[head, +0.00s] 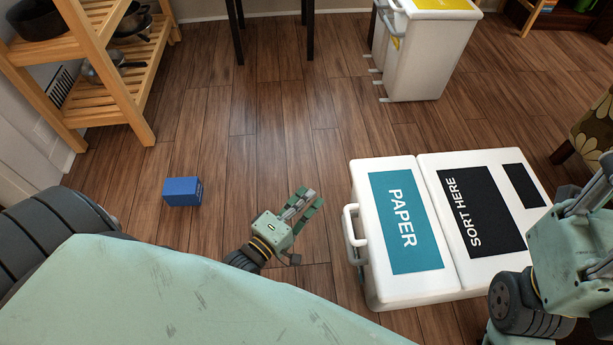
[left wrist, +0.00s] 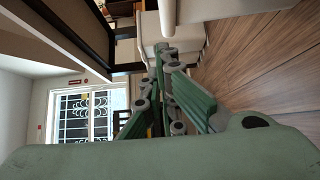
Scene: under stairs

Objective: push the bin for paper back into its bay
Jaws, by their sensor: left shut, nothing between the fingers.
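The paper bin (head: 360,190) is white, with a teal PAPER label on its lid and a white handle (head: 351,235) on its left side. It stands against a white unit (head: 428,180) with a black SORT HERE label, a thin seam between them; I cannot tell how deep the bin sits. My left gripper (head: 312,199) is shut and empty, left of the handle and apart from it. Its fingers also show in the left wrist view (left wrist: 170,85). My right gripper (head: 603,175) is at the right edge, partly cut off, its fingertips unclear.
A white bin with a yellow label (head: 425,50) stands at the top right. A small blue box (head: 182,191) lies on the wood floor at left. A wooden shelf (head: 105,60) with pans is at top left. A patterned seat (head: 597,135) is at right. Floor between is clear.

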